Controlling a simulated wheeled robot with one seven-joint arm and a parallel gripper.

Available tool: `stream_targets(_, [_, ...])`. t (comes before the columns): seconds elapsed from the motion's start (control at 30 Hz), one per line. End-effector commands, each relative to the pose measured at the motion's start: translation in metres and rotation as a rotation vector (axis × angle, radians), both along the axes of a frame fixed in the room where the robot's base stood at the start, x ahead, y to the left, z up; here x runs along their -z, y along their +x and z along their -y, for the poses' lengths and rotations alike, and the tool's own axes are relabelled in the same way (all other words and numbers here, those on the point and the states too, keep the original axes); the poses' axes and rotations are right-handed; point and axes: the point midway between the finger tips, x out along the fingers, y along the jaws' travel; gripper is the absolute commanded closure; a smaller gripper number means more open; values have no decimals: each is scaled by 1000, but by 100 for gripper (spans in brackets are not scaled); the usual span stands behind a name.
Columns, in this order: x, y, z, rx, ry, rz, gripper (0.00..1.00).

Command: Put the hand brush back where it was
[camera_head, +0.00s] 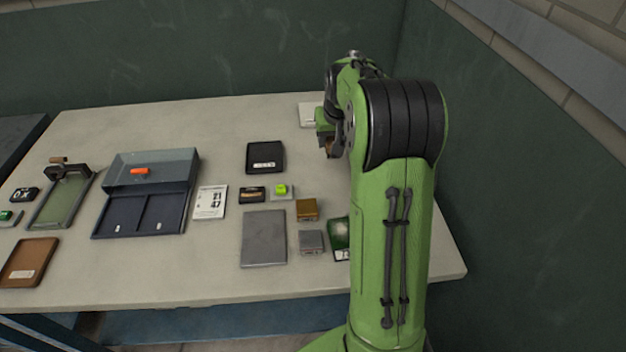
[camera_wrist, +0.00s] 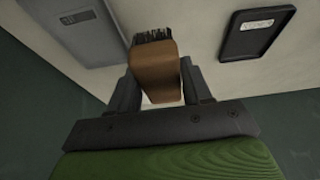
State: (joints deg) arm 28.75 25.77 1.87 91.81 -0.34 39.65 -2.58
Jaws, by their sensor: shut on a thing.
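The hand brush (camera_wrist: 155,68) has a wooden tan-brown body and dark bristles at its far end in the wrist view. My gripper (camera_wrist: 160,88) is shut on it, with one finger on each side of the wooden part. In the head view my gripper (camera_head: 328,138) is over the back right of the table, and a small brown bit of the brush (camera_head: 331,149) shows under it. The arm hides most of the brush there. I cannot tell whether the brush touches the table.
A black tray (camera_head: 265,157) with a label lies left of my gripper, and a pale flat item (camera_head: 311,115) lies close behind it. The table (camera_head: 225,275) holds a blue-grey case (camera_head: 140,212), a grey plate (camera_head: 264,238) and small blocks. Green walls stand behind and right.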

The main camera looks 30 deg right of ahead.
Motion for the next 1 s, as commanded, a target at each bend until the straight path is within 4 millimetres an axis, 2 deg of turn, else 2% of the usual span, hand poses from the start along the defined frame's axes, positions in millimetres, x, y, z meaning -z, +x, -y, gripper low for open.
stream_targets(0.5, [96,0,-1,26,2,-3,75])
stream_targets(0.9, [102,1,-1,25,1,-2,75])
stream_targets(0.93, [101,1,-1,25,2,-2,46])
stream_targets(1.0, [100,0,-1,25,2,-2,36])
